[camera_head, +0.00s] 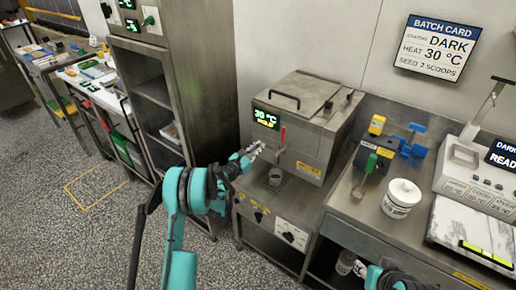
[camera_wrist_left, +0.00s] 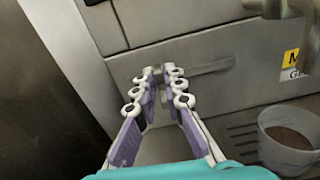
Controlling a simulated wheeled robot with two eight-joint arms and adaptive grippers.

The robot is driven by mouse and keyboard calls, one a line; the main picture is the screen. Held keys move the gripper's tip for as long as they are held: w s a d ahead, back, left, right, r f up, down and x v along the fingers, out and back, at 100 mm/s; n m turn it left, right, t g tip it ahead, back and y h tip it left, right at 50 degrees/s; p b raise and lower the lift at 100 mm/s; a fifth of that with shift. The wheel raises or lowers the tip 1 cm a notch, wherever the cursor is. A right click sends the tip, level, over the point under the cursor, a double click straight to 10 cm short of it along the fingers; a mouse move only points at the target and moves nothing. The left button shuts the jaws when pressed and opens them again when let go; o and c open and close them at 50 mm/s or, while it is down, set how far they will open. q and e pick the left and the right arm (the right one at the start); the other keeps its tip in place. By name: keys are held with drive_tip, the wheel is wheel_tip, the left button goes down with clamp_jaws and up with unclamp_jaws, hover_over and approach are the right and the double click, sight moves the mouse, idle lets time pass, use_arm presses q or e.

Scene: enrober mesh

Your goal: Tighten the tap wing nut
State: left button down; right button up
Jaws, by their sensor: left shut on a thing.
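My left gripper (camera_head: 257,148) is at the front of the steel tank machine (camera_head: 305,115), at the left of its tap (camera_head: 280,150). In the left wrist view its fingers (camera_wrist_left: 159,76) come together at the tips, shut on a small part that looks like the tap wing nut, mostly hidden between them. A flat grey bar (camera_wrist_left: 205,69) runs right from the tips along the machine front. The tap's metal body (camera_wrist_left: 278,9) shows at the upper right. A cup with brown contents (camera_wrist_left: 288,145) stands below on the drip grate.
A red lever (camera_head: 283,134) stands by the tap, under a green display (camera_head: 266,118) reading 30 °C HOLD. A tall steel cabinet (camera_head: 160,100) stands at left.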

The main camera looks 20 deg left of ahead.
use_arm(q)
drive_tip(key=m, duration=0.4)
drive_tip(key=shift+s+d+f+m, duration=0.1)
drive_tip(key=shift+s+d+m, duration=0.05)
drive_tip(key=shift+d+m, duration=0.25)
drive_tip(key=m, duration=0.4)
drive_tip(key=shift+s+d+f+m, duration=0.1)
drive_tip(key=shift+d+f+m, duration=0.1)
drive_tip(key=shift+f+m, duration=0.1)
drive_tip(key=m, duration=0.4)
drive_tip(key=shift+d+f, duration=0.15)
drive_tip(key=shift+f, duration=0.05)
drive_tip(key=shift+s+f+m, duration=0.1)
drive_tip(key=shift+f+m, duration=0.05)
drive_tip(key=shift+m, duration=0.85)
drive_tip(key=shift+f+m, duration=0.1)
drive_tip(key=shift+m, duration=0.9)
drive_tip(key=c, duration=1.6)
unclamp_jaws()
